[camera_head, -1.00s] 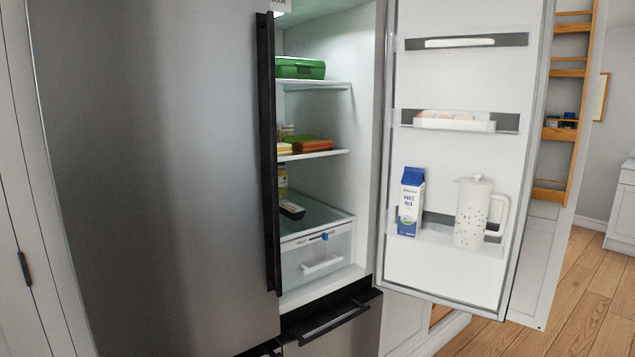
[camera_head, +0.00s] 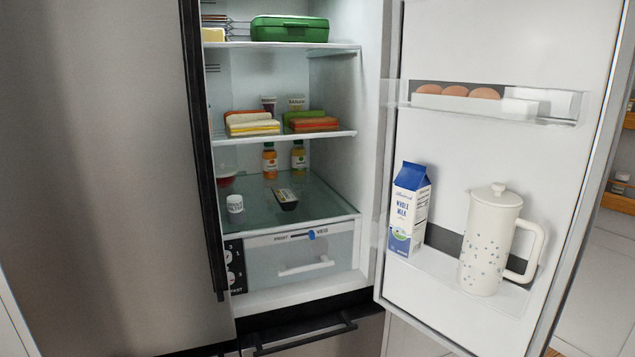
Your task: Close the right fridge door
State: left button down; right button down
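The right fridge door (camera_head: 460,150) stands wide open on the right, its inner side facing me. Its shelves hold a blue and white milk carton (camera_head: 409,208), a white spotted pitcher (camera_head: 489,240) and a rack of eggs (camera_head: 456,91). The fridge interior (camera_head: 340,190) is exposed between this door and the left fridge door (camera_head: 90,180), which is shut. A dark vertical handle (camera_head: 203,150) runs along the left door's edge. Neither of my grippers is in view.
A dark-handled drawer (camera_head: 300,338) sits below. Wooden shelving (camera_head: 619,200) stands beyond the door at the far right.

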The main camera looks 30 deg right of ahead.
aim_at(575, 58)
jog(key=l+u, duration=0.1)
jog(key=l, duration=0.35)
jog(key=k+l+u, duration=0.1)
jog(key=l, duration=0.85)
jog(key=k+l+u, duration=0.15)
jog(key=l, duration=0.3)
jog(key=l+u, duration=0.1)
jog(key=l, duration=0.35)
jog(key=k+l+u, duration=0.1)
jog(key=l, duration=0.35)
jog(key=i+l+u, duration=0.1)
jog(key=l, duration=0.6)
jog(key=l+u, duration=0.1)
jog(key=l, duration=0.6)
jog(key=i, duration=0.05)
